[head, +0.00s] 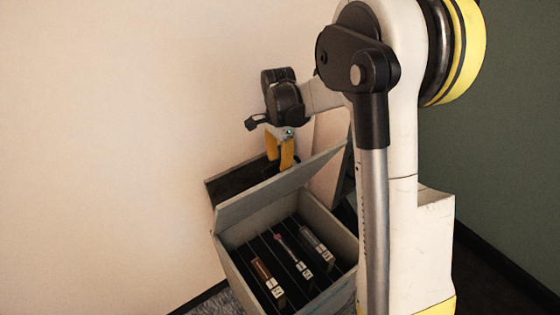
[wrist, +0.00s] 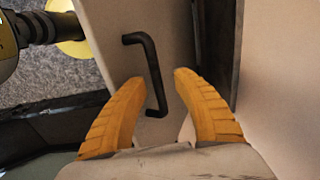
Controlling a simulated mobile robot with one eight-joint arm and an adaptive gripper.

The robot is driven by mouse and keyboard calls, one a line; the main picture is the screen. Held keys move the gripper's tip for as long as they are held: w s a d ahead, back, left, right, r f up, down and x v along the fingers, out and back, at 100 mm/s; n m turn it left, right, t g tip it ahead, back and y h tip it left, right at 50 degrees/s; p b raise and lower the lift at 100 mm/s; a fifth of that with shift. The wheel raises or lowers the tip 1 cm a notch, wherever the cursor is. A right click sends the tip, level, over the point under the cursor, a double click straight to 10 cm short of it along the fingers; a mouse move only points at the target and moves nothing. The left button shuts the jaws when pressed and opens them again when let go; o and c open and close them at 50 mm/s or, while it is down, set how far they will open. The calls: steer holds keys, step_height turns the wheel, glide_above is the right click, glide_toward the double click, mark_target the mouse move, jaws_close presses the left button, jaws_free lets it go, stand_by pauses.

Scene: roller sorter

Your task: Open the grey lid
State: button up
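The grey lid (head: 275,190) stands raised and tilted along the far side of a grey box (head: 240,268), so the inside shows. My gripper (head: 280,160) points down behind the lid, its yellow fingers just beyond the lid's upper edge in the head view. In the wrist view, my gripper (wrist: 161,80) has its fingers spread apart. A black bar handle (wrist: 150,65) sits on a pale panel (wrist: 112,45), apparently the lid's outer face. The handle's lower part lies between the fingertips; I cannot tell whether they touch it.
The box holds thin dividers and several labelled items, such as a brown one (head: 263,270) and a grey one (head: 313,238). A dark panel (head: 232,184) stands behind the lid. A pale wall (head: 110,130) is close on the left. My arm hides part of the box's right side.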

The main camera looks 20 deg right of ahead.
steer(key=shift+s+r, duration=0.1)
steer(key=shift+s, duration=0.05)
step_height(320, 180, up, 12)
stand_by(0.5)
steer(key=s+a+f+n+t+b, duration=0.1)
steer(key=s+a+n+t, duration=0.2)
steer(key=s+n, duration=0.5)
steer(key=s+a+f+n+t+b, duration=0.2)
steer(key=s+a+n+t, duration=0.2)
steer(key=s, duration=0.9)
steer(key=a+n, duration=0.1)
steer(key=n, duration=0.2)
steer(key=shift+s+n, duration=0.3)
steer(key=shift+n, duration=0.1)
